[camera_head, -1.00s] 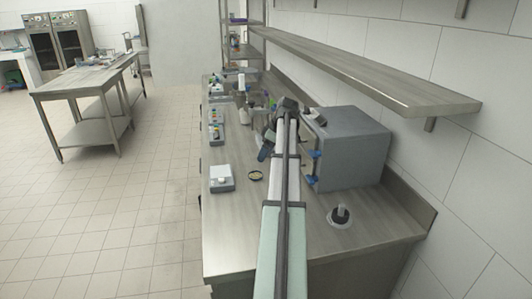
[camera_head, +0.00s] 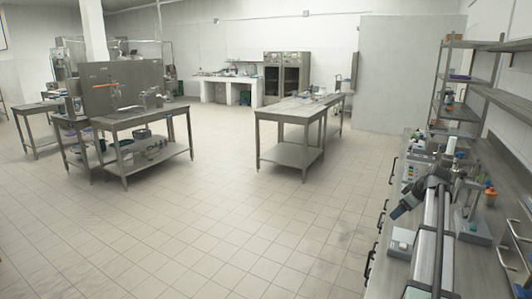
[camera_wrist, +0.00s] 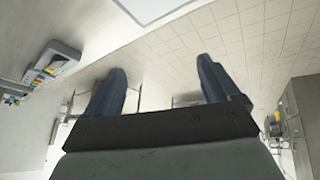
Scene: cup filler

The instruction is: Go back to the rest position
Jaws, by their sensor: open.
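My gripper (camera_wrist: 158,88) shows in the wrist view with its two dark blue fingers wide apart and nothing between them. In the head view the gripper (camera_head: 401,208) is at the end of my arm, above the left part of the steel counter (camera_head: 378,280) at the right. It is small there and seen from behind. No cup is seen in it.
A small white device (camera_head: 401,242) stands on the counter just below my gripper in the picture. A stand-like apparatus (camera_head: 472,215) is right of my arm. Shelves (camera_head: 465,85) rise behind. Steel tables (camera_head: 300,112) stand across the open tiled floor (camera_head: 230,225).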

